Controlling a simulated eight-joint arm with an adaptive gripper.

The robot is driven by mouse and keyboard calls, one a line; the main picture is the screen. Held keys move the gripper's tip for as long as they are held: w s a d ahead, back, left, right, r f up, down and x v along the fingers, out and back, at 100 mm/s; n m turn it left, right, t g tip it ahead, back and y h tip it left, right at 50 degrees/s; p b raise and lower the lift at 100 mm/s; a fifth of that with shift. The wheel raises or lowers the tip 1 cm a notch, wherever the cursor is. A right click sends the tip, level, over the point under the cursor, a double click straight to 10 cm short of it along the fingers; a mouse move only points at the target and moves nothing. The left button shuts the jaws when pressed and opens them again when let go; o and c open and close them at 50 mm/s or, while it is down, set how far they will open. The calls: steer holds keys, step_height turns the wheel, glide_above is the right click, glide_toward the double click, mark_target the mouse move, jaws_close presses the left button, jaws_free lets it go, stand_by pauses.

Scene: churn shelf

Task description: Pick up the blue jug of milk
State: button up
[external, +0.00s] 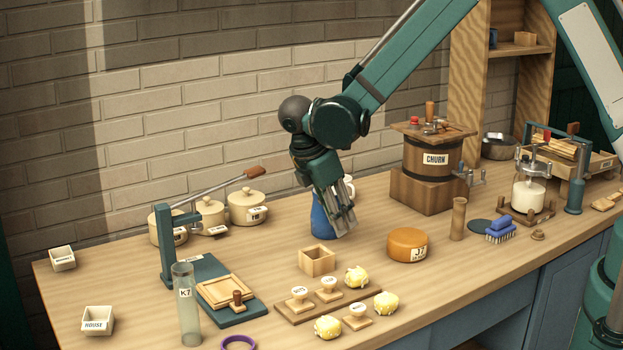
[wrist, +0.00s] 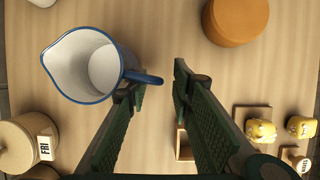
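The blue jug (external: 321,222) stands upright on the wooden table, partly hidden behind my gripper in the external view. In the wrist view I look down into the jug (wrist: 82,66); its inside is white, its rim blue, and I cannot tell how full it is. Its blue handle (wrist: 146,78) points right, towards my gripper. My gripper (external: 344,224) points down beside the jug. In the wrist view my gripper (wrist: 160,82) has its fingers apart, with the handle's end between the fingertips and overlapping the left one. I cannot tell whether they touch.
An orange cheese wheel (external: 407,244) sits to the right. A small wooden box (external: 317,260) stands in front, near stamps and yellow lumps. Cream lidded pots (external: 247,207) and a lever press (external: 166,245) are to the left. The churn (external: 432,158) stands behind right.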

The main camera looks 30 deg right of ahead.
stand_by(0.5)
jaws_close()
steer(key=shift+r, duration=0.2)
stand_by(0.3)
step_height(320, 180, up, 10)
steer(key=shift+f, duration=0.25)
stand_by(1.1)
stand_by(0.7)
